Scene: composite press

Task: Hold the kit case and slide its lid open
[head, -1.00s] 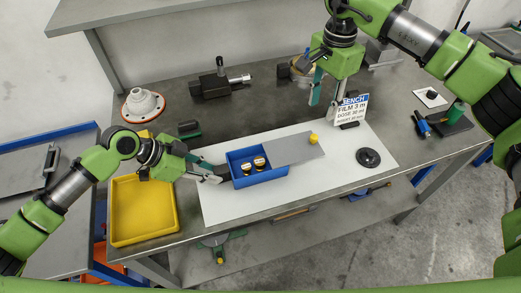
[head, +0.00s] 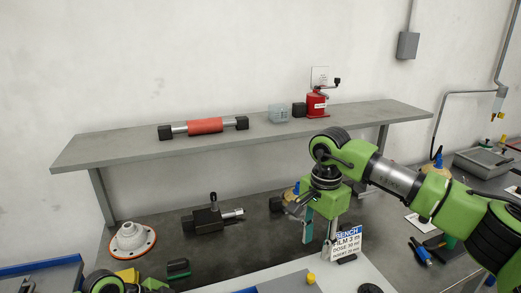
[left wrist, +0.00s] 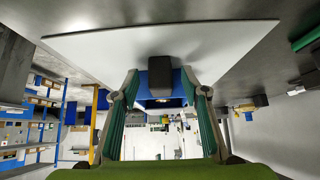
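In the head view the grey lid (head: 285,285) shows only in part at the bottom edge, with its yellow knob (head: 311,278). The kit case is below that picture. In the left wrist view the blue case (left wrist: 160,102) shows behind a dark block (left wrist: 160,76). My left gripper (left wrist: 160,80) has its fingers spread on either side of the block, with gaps visible. My right gripper (head: 317,245) is open and empty, pointing down above the bench, behind the lid and beside the sign.
A white sign (head: 345,242) stands close to my right gripper. A shelf (head: 240,140) runs behind, holding a red roller (head: 205,126) and a red device (head: 317,103). A black fixture (head: 208,218) and a white flanged part (head: 132,240) stand on the bench.

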